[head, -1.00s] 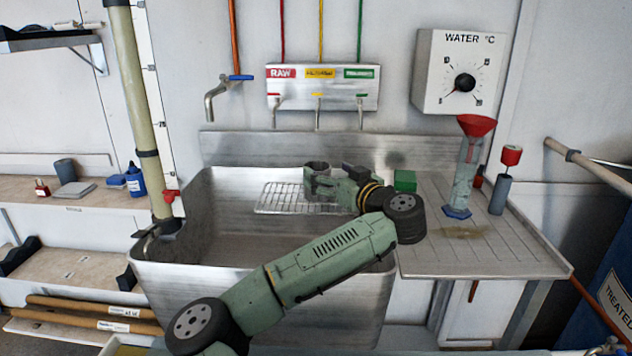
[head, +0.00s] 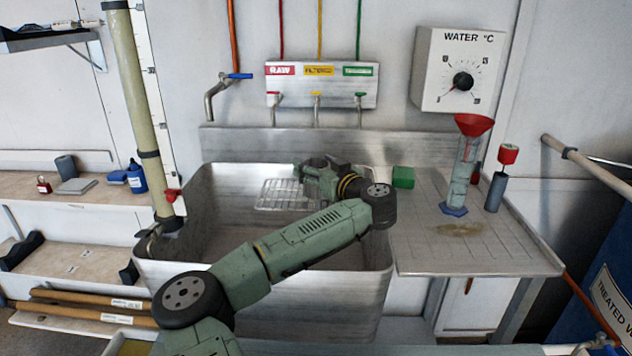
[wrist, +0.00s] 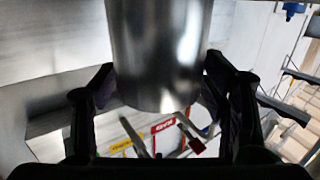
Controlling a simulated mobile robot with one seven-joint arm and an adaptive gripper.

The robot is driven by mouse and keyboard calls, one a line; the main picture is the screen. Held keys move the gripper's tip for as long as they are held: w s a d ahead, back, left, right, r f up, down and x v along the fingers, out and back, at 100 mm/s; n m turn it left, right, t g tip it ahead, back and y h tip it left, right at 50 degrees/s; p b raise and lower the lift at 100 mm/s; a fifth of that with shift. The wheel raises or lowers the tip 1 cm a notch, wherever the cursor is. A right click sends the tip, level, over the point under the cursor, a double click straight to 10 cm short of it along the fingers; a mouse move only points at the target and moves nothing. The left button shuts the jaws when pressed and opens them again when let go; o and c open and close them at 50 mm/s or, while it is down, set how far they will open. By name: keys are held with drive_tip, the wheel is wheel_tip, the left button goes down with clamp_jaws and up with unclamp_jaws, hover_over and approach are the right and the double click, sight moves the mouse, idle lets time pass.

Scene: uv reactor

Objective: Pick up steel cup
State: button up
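The steel cup (wrist: 160,50) is large between my fingers in the wrist view, a smooth shiny cylinder with its upper part cut off by the frame. My gripper (wrist: 160,88) has one dark finger against each side of it, and seems shut on it. In the head view, my gripper (head: 318,180) is over the right part of the sink, near the wire rack. There, only a little of the cup's rim (head: 318,162) shows; my gripper hides the rest. I cannot tell its exact height above the rack.
Taps (head: 318,100) are behind.

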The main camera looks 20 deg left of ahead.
drive_tip(key=c, duration=1.3)
drive_tip(key=shift+r+b, duration=0.25)
drive_tip(key=shift+b, duration=0.1)
